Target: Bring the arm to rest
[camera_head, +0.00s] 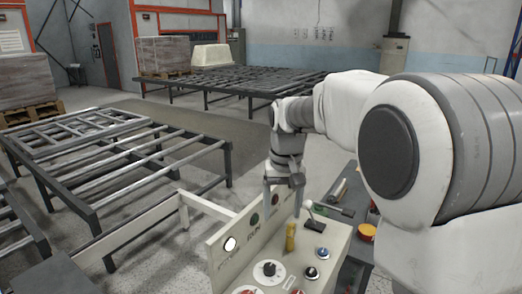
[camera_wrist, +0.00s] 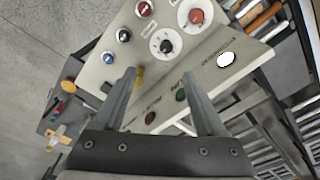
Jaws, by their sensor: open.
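My gripper (camera_head: 283,204) hangs at the end of my arm, fingers down, above the back part of a beige control panel (camera_head: 222,262). In the wrist view my gripper (camera_wrist: 160,73) has its two fingers wide apart with nothing held between them. The panel (camera_wrist: 112,75) lies beyond the fingertips in that view. A yellow part (camera_head: 291,236) stands on the panel near the gripper. It is partly hidden by the left finger in the wrist view (camera_wrist: 139,80).
The panel carries a black dial (camera_head: 269,269), a blue knob (camera_head: 322,253), a lit white lamp (camera_head: 231,244) and a small lever (camera_head: 310,208). A side surface with tools (camera_head: 345,190) lies to the right. Metal racks (camera_head: 110,160) stand at the left. Open floor (camera_head: 215,125) lies behind.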

